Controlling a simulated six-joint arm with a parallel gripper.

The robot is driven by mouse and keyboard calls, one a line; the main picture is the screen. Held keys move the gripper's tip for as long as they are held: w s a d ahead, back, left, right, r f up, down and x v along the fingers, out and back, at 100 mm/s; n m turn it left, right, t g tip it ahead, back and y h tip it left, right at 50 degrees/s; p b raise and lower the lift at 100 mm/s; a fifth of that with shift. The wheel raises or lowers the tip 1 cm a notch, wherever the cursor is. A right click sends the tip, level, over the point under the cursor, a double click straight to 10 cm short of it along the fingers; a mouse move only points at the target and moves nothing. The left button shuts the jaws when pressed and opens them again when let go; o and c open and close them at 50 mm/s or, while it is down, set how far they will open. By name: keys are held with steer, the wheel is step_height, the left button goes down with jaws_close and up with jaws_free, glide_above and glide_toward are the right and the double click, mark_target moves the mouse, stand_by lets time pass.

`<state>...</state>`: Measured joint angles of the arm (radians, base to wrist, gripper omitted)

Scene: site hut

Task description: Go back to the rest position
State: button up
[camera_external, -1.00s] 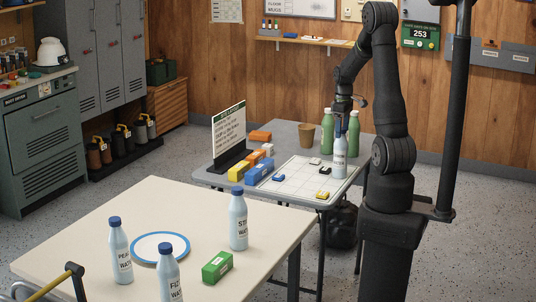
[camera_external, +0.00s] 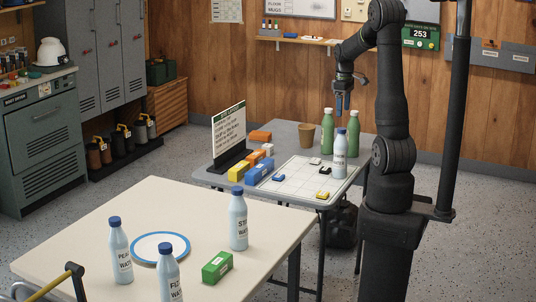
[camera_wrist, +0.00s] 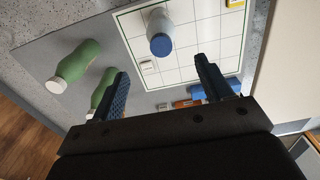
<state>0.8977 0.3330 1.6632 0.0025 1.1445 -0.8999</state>
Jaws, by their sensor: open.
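My gripper (camera_external: 343,104) is open and empty, raised above the grey table, and its two fingers also show in the wrist view (camera_wrist: 162,85). A pale blue bottle with a dark blue cap (camera_external: 339,158) stands upright on the white grid board (camera_external: 304,190), below the gripper and apart from it. In the wrist view the same bottle (camera_wrist: 159,30) shows ahead of the fingers, its cap towards the camera. Two green bottles (camera_external: 327,133) (camera_external: 353,133) stand behind it on the grey table.
Small blocks lie on the board, and larger blocks (camera_external: 259,171) stand along its left side near an upright sign (camera_external: 229,135). A brown cup (camera_external: 306,136) stands behind. A cream table (camera_external: 90,220) in front holds several bottles, a blue-rimmed plate (camera_external: 160,236) and a green box (camera_external: 217,267).

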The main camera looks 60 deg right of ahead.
mark_target(342, 128)
step_height(342, 128, down, 12)
steer(key=shift+f, duration=0.1)
steer(key=shift+r, duration=2.1)
